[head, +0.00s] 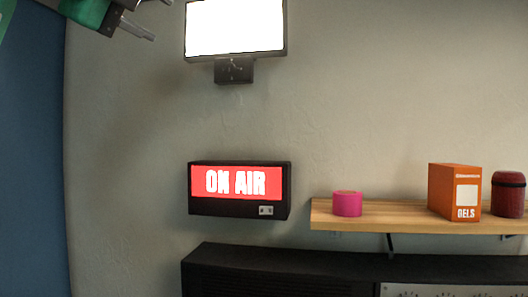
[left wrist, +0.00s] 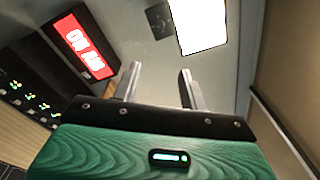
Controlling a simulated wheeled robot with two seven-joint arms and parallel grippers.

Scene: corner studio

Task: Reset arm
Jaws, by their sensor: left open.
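My left gripper (head: 142,20) shows at the top left corner of the head view, high above and left of everything on the shelf. In the left wrist view my left gripper (left wrist: 159,76) has its two fingers apart with nothing between them. Behind the fingers is bare wall. My right gripper is in neither view.
A lit ON AIR sign (head: 239,190) hangs on the wall below a bright white panel (head: 235,27). A wooden shelf (head: 390,214) holds a pink roll (head: 347,203), an orange GELS box (head: 453,192) and a dark red cylinder (head: 507,196). Black equipment (head: 270,265) stands below.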

